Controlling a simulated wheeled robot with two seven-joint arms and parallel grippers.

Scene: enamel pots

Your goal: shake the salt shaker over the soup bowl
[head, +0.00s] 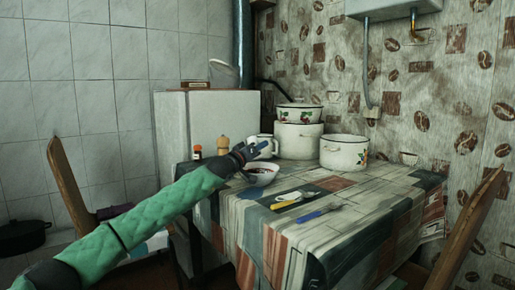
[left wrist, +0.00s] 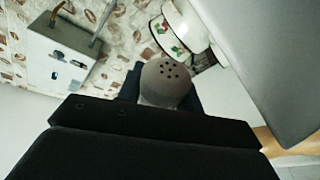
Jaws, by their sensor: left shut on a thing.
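My left gripper (head: 258,149) reaches in from the left and is just above and behind the rim of the white soup bowl (head: 263,176). It is shut on the salt shaker, whose grey, domed cap with several dark holes (left wrist: 168,77) shows between the jaws in the left wrist view. My right gripper is not in view.
On the table (head: 375,215), a pepper mill (head: 223,146) and a red-capped bottle (head: 197,153) stand left of the gripper. A white mug (head: 267,139), stacked pots (head: 299,140) and another pot (head: 344,153) stand behind. Yellow-handled (head: 286,204) and blue-handled (head: 311,215) utensils lie in front.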

